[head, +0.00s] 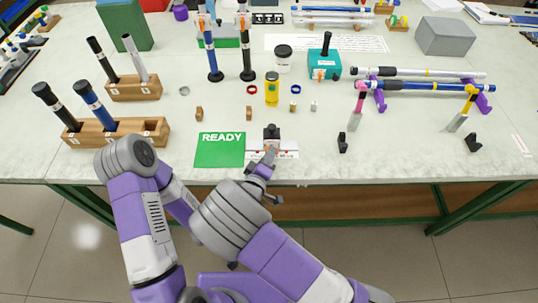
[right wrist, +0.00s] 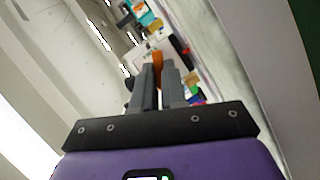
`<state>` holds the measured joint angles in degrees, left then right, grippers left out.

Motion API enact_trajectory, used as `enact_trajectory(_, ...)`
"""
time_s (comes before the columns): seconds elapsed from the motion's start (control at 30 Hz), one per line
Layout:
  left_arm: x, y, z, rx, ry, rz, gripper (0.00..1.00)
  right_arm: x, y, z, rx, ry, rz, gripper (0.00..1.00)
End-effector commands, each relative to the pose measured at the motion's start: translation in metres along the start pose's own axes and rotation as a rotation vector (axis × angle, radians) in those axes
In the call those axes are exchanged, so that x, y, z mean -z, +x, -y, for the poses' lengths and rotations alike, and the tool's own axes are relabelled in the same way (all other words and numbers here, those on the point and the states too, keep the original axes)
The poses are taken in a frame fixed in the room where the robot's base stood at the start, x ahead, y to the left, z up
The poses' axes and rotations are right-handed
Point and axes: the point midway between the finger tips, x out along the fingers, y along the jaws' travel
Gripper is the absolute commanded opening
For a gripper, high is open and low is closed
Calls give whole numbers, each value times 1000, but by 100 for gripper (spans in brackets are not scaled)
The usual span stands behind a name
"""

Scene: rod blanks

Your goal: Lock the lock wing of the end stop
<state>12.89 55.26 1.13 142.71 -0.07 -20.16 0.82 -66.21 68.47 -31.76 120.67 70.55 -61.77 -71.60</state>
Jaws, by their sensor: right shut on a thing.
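The end stop (head: 271,132) is a small dark block on a white plate with red marks, near the table's front edge, right of the green READY card. My right gripper (head: 267,153) reaches it from the front. In the right wrist view my right gripper (right wrist: 158,66) has its two grey fingers close together, shut on an orange piece, the lock wing (right wrist: 157,56), which shows at the fingertips. The fingers hide part of the wing, and its angle is hard to tell. My left gripper is hidden; only the left arm's links show in the head view.
The green READY card (head: 219,150) lies just left. A wooden rack (head: 118,134) with dark rods stands further left. A yellow bottle (head: 272,90) and small blocks stand behind. A black clip (head: 343,143) stands to the right, with clear table between.

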Motion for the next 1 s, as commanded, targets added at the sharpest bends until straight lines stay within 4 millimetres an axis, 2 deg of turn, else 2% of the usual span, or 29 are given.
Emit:
enact_trajectory(0.5,0,-13,-5,0,0,0,43,-1,1,-6,160,386,3,0)
enact_trajectory(1.0,0,8,3,0,0,0,43,-5,2,-7,333,812,1,0)
